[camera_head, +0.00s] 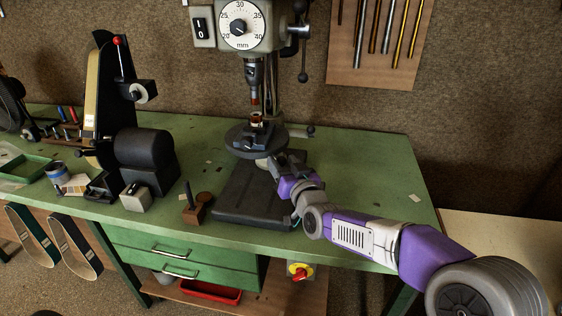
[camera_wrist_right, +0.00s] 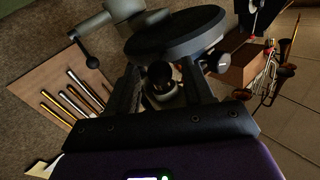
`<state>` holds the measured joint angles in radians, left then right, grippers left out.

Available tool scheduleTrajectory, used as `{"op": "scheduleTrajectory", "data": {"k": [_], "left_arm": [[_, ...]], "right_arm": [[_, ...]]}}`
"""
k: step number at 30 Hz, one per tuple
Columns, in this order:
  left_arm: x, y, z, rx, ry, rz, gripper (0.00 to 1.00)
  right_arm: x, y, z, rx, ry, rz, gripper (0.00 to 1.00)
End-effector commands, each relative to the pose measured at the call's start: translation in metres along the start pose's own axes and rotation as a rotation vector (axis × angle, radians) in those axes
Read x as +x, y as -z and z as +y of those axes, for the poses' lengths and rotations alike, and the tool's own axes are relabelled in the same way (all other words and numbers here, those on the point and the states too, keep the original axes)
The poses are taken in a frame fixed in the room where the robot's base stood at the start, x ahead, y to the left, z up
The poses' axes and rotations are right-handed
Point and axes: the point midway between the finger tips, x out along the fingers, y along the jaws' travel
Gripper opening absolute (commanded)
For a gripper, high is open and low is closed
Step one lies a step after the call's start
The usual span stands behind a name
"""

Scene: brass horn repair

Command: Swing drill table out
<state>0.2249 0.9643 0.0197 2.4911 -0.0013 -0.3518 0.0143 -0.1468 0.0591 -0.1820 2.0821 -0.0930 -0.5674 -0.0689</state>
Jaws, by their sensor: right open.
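The drill press has a dark round table (camera_head: 243,142) on its column, above a black base plate (camera_head: 240,200). A small copper-coloured part (camera_head: 256,120) sits on the table under the chuck (camera_head: 254,82). A lever with a dark knob (camera_head: 310,130) sticks out to the table's right. My right gripper (camera_head: 270,163) is at the table's underside, near its front right. In the right wrist view the gripper (camera_wrist_right: 160,88) is open, with a dark rounded part between its fingers and the table disc (camera_wrist_right: 175,35) beyond. Contact cannot be told. My left gripper is out of view.
A belt sander (camera_head: 140,150) stands to the left on the green bench (camera_head: 385,165). A small wooden block with a peg (camera_head: 197,210) lies left of the base plate. Rods hang on a wall board (camera_head: 380,45). The bench's right end is mostly clear.

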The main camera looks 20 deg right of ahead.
Motion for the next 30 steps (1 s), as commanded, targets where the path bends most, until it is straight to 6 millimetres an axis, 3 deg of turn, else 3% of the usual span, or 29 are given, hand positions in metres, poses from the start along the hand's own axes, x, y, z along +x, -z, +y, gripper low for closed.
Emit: {"op": "scheduleTrajectory", "data": {"k": [4,14,24,30], "left_arm": [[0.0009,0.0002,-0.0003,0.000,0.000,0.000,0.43],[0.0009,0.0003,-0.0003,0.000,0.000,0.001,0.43],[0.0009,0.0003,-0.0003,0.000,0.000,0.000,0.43],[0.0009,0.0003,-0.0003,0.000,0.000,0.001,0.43]], "right_arm": [[0.0130,-0.0007,-0.0002,0.001,0.000,-0.001,0.52],[0.0158,-0.0002,-0.0002,0.001,0.000,-0.001,0.50],[0.0156,-0.0003,-0.0002,0.001,0.000,-0.001,0.00],[0.0156,-0.0003,-0.0003,0.001,0.000,-0.001,0.00]]}}
